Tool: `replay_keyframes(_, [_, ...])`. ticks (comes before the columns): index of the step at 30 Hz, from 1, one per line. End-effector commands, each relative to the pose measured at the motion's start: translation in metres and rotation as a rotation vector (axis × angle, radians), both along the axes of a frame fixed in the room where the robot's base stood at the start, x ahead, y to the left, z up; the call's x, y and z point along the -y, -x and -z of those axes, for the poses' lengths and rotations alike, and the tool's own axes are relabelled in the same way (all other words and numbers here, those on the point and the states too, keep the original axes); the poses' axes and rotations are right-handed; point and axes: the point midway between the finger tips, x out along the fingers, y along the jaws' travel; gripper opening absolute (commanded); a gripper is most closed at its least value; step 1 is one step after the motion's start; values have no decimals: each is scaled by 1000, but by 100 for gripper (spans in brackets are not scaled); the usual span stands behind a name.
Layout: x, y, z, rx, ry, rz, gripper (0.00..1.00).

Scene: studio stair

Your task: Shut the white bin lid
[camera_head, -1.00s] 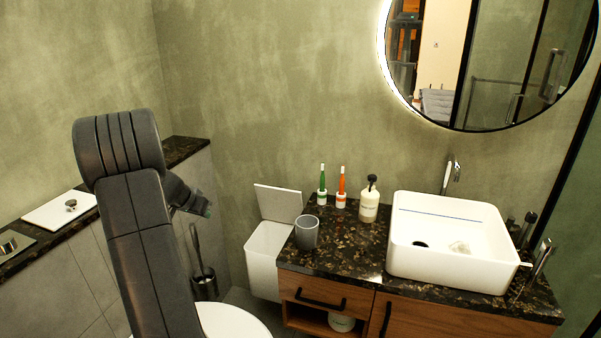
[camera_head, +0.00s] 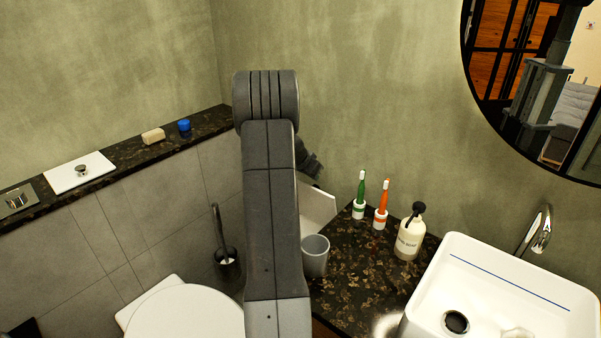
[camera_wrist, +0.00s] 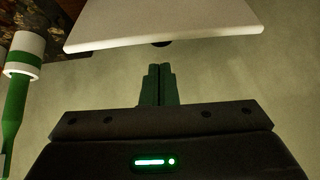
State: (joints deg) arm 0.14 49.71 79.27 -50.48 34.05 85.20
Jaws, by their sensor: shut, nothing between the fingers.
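The white bin lid (camera_head: 318,212) stands raised against the wall, left of the counter, partly hidden by my arm. The bin body is hidden in the head view. In the wrist view, the lid (camera_wrist: 165,22) fills the top middle as a pale panel with a straight edge. My gripper (camera_wrist: 159,72) is shut and empty, its fingertips pointing at that edge with a small gap in the picture. In the head view my gripper (camera_head: 312,168) is near the wall just above the lid, mostly behind my arm. Whether it touches the lid I cannot tell.
A grey cup (camera_head: 315,256), a green toothbrush (camera_head: 361,196), an orange toothbrush (camera_head: 382,204) and a soap bottle (camera_head: 410,236) stand on the dark counter (camera_head: 360,285). The green toothbrush (camera_wrist: 16,105) shows close by in the wrist view. A toilet (camera_head: 185,315) is at lower left.

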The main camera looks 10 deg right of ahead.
Motion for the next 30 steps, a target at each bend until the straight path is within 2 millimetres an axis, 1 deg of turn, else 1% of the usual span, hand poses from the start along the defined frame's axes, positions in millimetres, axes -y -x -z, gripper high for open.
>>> replay_keyframes(1, [5,-3,8,-3,0,2,0])
replay_keyframes(4, [11,-10,20,-3,0,0,0])
replay_keyframes(7, [16,-15,29,-1,0,1,0])
replay_keyframes(12, [20,-19,37,-1,1,1,0])
replay_keyframes(30, [20,-22,41,7,7,-1,0])
